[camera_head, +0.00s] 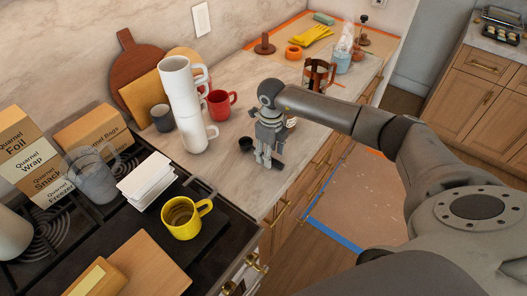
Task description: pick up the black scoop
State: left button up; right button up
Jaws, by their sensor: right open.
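A small round black item (246,144), which looks like the bowl of the black scoop, lies on the marble counter in the head view. My right gripper (268,162) points down just to the right of it, close above the counter. Its fingers are apart and I see nothing held between them. The gripper may hide part of the scoop, and I cannot tell whether they touch. My left gripper does not show.
Stacked white mugs (182,105) and a red mug (220,104) stand behind, to the left. A yellow mug (182,218) stands on the stove at the front. The counter's front edge is close to the gripper.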

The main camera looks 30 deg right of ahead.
jog(key=shift+s+f, duration=0.1)
jog(key=shift+f, duration=0.9)
jog(key=c, duration=1)
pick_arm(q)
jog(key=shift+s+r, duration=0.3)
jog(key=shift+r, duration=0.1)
pick_arm(e)
jog(key=shift+c, duration=0.2)
